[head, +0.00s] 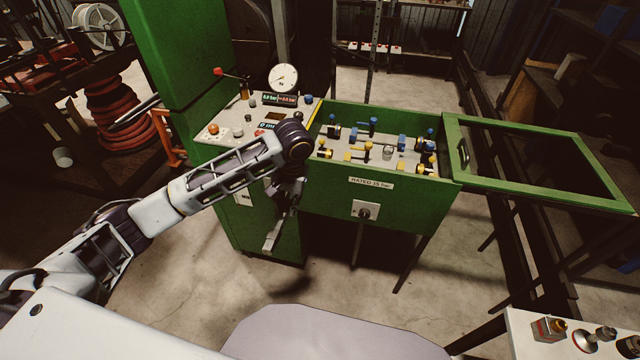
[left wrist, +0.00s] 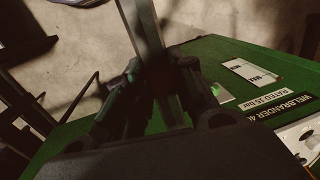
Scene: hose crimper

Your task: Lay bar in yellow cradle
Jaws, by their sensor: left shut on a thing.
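My left gripper (head: 285,205) is in front of the green machine, left of the open box. It is shut on a grey bar (head: 272,234), which hangs tilted downward from the fingers, clear of the floor. In the left wrist view the bar (left wrist: 143,28) runs up between the dark fingers (left wrist: 155,95). Several small yellow fittings (head: 367,148) and blue fittings (head: 373,124) stand on the grey bed inside the green box (head: 335,172). I cannot tell which yellow piece is the cradle. My right gripper is not in view.
The box's green framed lid (head: 540,195) is swung open to the right. A control panel with a round gauge (head: 284,78) is left of the box. A lever handle (head: 364,211) sticks out of the box's front. A bench with small fittings (head: 549,328) is at lower right.

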